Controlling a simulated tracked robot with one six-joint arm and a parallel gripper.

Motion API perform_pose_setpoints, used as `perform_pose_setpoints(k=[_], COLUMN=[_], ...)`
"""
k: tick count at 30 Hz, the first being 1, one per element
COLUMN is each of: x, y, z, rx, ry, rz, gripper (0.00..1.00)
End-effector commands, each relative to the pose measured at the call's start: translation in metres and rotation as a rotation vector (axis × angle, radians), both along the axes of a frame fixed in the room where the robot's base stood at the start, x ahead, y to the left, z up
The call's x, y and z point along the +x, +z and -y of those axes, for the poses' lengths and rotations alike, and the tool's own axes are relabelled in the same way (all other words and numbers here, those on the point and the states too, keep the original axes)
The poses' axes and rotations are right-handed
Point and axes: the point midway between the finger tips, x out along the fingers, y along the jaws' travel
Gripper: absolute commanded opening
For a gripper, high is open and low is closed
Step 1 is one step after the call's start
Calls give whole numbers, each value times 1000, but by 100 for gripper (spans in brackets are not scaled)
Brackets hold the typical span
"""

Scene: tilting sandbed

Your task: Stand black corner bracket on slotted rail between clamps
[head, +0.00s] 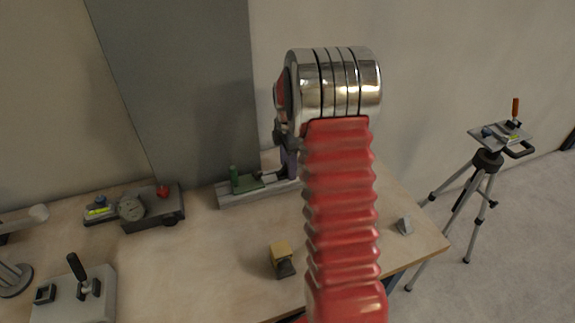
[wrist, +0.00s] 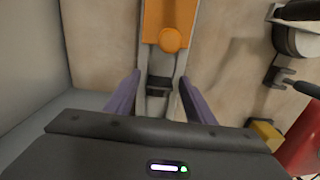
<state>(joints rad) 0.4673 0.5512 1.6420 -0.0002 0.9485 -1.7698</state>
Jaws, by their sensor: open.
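The slotted rail (head: 232,201) is a pale grey bar at the back of the table, by the dark panel. A green clamp (head: 248,183) sits on its left part; an orange clamp (wrist: 170,25) with a round knob shows in the wrist view. My gripper (wrist: 152,82) is open, its two purple fingers down on either side of the rail (wrist: 182,62). A small black piece (wrist: 160,83), apparently the corner bracket, is on the rail between the fingers, with visible gaps to them. My arm hides the rail's right part in the head view.
A dark block with a yellow top (head: 281,248) stands in front of the rail. A grey gauge unit (head: 150,208) is to the left, a plate with a black lever (head: 90,295) at front left, and a small grey wedge (head: 404,226) near the right edge. A tripod (head: 487,160) stands beyond the table.

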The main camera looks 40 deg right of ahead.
Motion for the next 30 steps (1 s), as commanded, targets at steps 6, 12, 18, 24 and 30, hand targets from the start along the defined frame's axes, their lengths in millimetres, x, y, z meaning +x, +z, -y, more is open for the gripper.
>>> perform_pose_setpoints(k=[6,12,18,24,30], x=[0,1,1,1,1], y=[5,27,62,96,118], z=[0,0,0,0,0], rx=[0,-2,-2,-2,-1], ry=[0,0,0,1,1], rz=[1,3,4,3,2], gripper=[49,49,49,49,49])
